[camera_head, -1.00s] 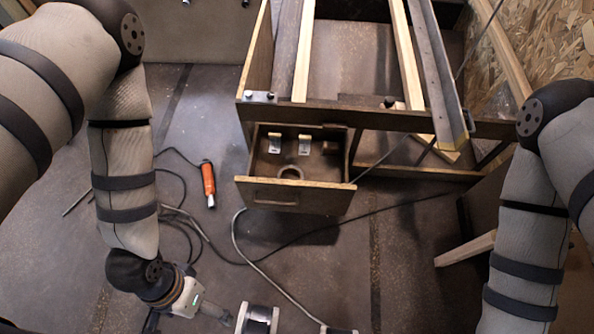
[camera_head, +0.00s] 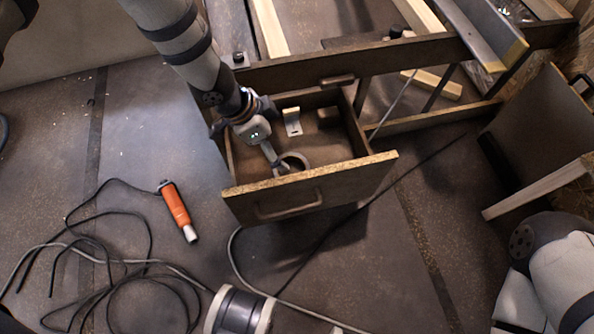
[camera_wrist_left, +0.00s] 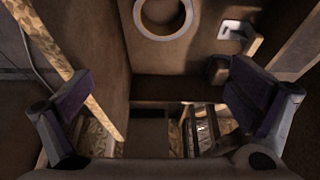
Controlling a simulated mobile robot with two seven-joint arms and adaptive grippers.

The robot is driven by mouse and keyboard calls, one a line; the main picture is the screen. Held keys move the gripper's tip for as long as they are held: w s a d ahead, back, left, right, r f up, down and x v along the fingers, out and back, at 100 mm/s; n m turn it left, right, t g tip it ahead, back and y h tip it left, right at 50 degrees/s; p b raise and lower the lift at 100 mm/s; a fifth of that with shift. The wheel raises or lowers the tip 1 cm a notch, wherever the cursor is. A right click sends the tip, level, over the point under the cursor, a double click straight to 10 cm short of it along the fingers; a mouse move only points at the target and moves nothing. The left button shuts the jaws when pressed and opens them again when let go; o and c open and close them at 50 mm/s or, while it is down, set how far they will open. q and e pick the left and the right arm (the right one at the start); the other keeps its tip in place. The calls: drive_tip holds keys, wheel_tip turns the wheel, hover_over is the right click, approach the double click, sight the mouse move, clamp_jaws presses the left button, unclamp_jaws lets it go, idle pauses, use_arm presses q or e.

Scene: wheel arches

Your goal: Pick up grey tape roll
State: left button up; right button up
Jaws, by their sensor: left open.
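The grey tape roll (camera_head: 299,156) lies flat in the open wooden drawer (camera_head: 358,181), just behind its front panel. In the left wrist view the tape roll (camera_wrist_left: 163,37) shows as a ring at the top edge, partly cut off. My left gripper (camera_head: 276,163) points down into the drawer, beside the roll on its left, and partly covers it. In the left wrist view the gripper (camera_wrist_left: 162,75) has its fingers wide apart with nothing between them. I cannot tell if a finger touches the roll. My right gripper is out of view.
A metal bracket (camera_head: 292,122) and a small brown block (camera_head: 327,116) are also in the drawer. The drawer walls stand close around my left gripper. An orange-handled tool (camera_head: 175,205), loose cables and a spool (camera_head: 240,312) lie on the floor.

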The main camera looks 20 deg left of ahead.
use_arm(q)
drive_tip(key=b, duration=0.4)
approach(291, 169)
drive_tip(key=shift+s+d+f, duration=0.1)
drive_tip(key=shift+d+f, duration=0.2)
drive_tip(key=shift+d, duration=0.25)
drive_tip(key=shift+s+d+f, duration=0.1)
drive_tip(key=shift+d+f, duration=0.2)
drive_tip(key=shift+d, duration=0.25)
drive_tip(key=b+x, duration=0.2)
drive_tip(key=x, duration=0.3)
drive_tip(key=shift+d+f+b, duration=0.1)
drive_tip(key=shift+f+b, duration=0.1)
drive_tip(key=shift+b, duration=0.1)
drive_tip(key=shift+w+r, duration=0.1)
drive_tip(key=shift+r, duration=0.1)
drive_tip(key=shift+c, duration=0.2)
drive_tip(key=c, duration=1.2)
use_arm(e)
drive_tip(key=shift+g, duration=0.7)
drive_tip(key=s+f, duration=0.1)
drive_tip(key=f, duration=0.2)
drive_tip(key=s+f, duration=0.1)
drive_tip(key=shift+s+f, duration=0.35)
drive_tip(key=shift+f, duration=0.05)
